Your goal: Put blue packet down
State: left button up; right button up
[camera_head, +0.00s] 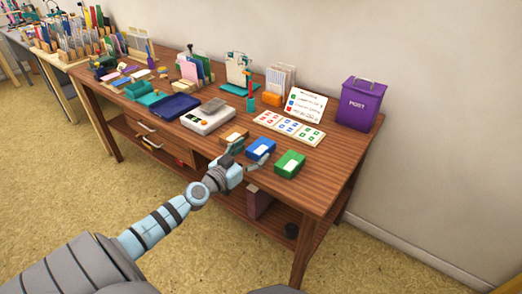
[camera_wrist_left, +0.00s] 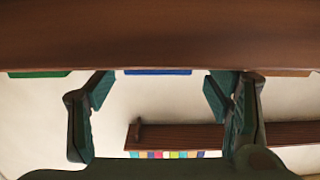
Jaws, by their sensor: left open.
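The blue packet (camera_head: 261,146), with a white label on top, lies on the wooden table near its front edge. An orange packet (camera_head: 234,134) lies to its left and a green packet (camera_head: 289,163) to its right. My left gripper (camera_head: 250,156) is open and empty at the table's front edge, just in front of the blue packet. In the left wrist view, which looks upside down, the blue packet (camera_wrist_left: 158,72) shows as a thin strip between the spread fingers (camera_wrist_left: 160,90). The fingers look apart from it. My right gripper is not seen.
Cards (camera_head: 289,126) lie behind the packets, with a purple post box (camera_head: 358,104) at the right back. A white scale (camera_head: 207,116) and a dark blue pad (camera_head: 175,107) stand to the left. Bare wood (camera_head: 326,171) lies right of the green packet.

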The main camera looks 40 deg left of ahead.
aim_at(254, 151)
pick_arm(q)
jog(key=w, duration=0.3)
jog(key=shift+w+f, duration=0.25)
jog(key=shift+w, duration=0.05)
jog(key=shift+s, duration=0.1)
jog(key=c, duration=1.3)
jog(key=shift+o, duration=0.2)
jog(key=shift+r, duration=0.15)
